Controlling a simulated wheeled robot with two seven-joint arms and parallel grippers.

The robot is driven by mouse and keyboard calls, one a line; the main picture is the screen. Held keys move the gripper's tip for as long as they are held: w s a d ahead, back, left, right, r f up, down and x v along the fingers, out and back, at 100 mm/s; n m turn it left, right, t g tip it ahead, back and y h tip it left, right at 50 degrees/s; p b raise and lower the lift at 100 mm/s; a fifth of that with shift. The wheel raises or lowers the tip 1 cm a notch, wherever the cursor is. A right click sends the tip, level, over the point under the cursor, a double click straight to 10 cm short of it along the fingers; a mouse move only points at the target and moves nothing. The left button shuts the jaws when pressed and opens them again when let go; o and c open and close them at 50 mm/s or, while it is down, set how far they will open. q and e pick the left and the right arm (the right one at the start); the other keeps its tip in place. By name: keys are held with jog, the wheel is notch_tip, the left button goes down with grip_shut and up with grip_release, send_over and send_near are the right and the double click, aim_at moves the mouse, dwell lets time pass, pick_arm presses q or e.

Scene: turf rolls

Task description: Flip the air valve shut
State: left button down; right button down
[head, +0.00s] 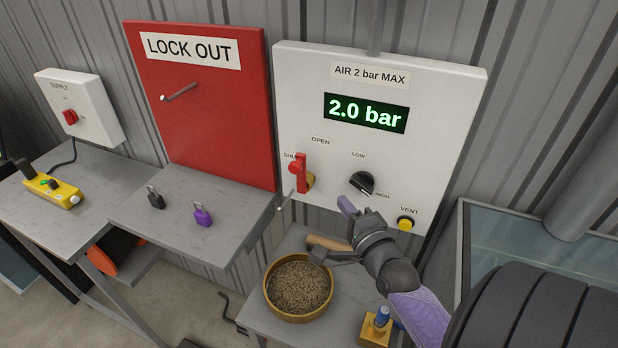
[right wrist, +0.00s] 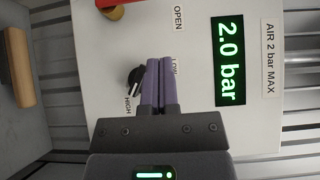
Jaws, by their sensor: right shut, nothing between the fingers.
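The air valve has a red handle (head: 299,174) on a brass body (head: 310,181), low on the left of the white air panel (head: 450,120). The handle stands roughly upright, partly over the SHUT label; the OPEN label is above right. In the right wrist view only an end of the red handle (right wrist: 105,3) shows at the top edge. My right gripper (head: 344,203) is shut and empty, in front of the panel, right of and below the valve, apart from it. Its purple fingers (right wrist: 159,64) lie together beside the black knob. My left gripper is not in view.
The panel display (head: 365,113) reads 2.0 bar. A black LOW-HIGH knob (head: 362,184) and a yellow VENT button (head: 406,223) are close to my right gripper. Below are a bowl of grain (head: 299,287) and a wooden-handled tool (head: 328,243).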

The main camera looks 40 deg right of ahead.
jog(key=w+b, duration=0.4)
jog(key=w, duration=0.7)
jog(key=shift+d+b, duration=0.3)
jog(key=shift+b, duration=0.05)
